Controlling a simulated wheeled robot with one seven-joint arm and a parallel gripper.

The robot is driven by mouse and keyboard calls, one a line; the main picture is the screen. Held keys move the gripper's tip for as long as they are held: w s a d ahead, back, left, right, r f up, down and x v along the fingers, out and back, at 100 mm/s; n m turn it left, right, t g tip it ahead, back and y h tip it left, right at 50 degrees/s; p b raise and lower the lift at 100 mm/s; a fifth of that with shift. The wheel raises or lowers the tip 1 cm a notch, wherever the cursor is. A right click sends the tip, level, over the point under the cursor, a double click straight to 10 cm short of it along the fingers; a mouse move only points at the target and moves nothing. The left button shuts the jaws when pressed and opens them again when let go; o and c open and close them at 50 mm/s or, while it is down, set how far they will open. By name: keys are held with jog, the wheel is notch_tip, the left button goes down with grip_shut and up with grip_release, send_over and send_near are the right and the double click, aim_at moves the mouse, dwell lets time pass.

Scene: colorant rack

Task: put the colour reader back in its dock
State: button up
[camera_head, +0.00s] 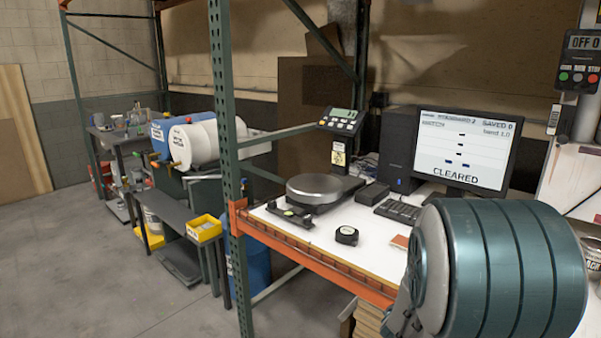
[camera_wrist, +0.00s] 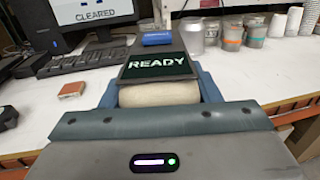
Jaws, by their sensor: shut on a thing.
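In the wrist view, my gripper (camera_wrist: 160,82) is shut on the colour reader (camera_wrist: 160,64), a dark device with a screen reading READY. Blue fingers show on either side of its body, and a pale rounded part shows nearer my wrist. A blue part (camera_wrist: 158,39) shows just beyond the screen; I cannot tell whether it belongs to the reader. The reader appears above the white bench (camera_wrist: 230,82). In the head view my own arm fills the lower right and hides the gripper and reader. I cannot clearly identify the dock in either view.
The bench holds a monitor (camera_head: 464,150) reading CLEARED, a keyboard (camera_head: 398,210), a round scale (camera_head: 314,189), a black tape-measure-like object (camera_head: 346,235) and a small orange block (camera_wrist: 72,89). Several cans and cups (camera_wrist: 228,35) stand at the back right. A green rack post (camera_head: 227,150) rises at the bench's left.

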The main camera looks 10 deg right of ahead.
jog(key=w+a+f+n+t+y, duration=0.2)
jog(key=w+a+f+n+y, duration=0.1)
jog(key=a, duration=0.6)
jog(key=w+a+f+n+t+y, duration=0.2)
jog(key=w+a+f+t+y, duration=0.1)
jog(key=a, duration=0.6)
jog(key=w+a+f+n+t+y, duration=0.3)
jog(key=w+a+f+y, duration=0.1)
jog(key=a, duration=0.4)
notch_tip(320, 180, down, 2)
jog(key=shift+w+a+f+n, duration=0.15)
jog(key=shift+w+a+n, duration=0.2)
jog(key=shift+w, duration=0.55)
jog(key=shift+a, duration=0.15)
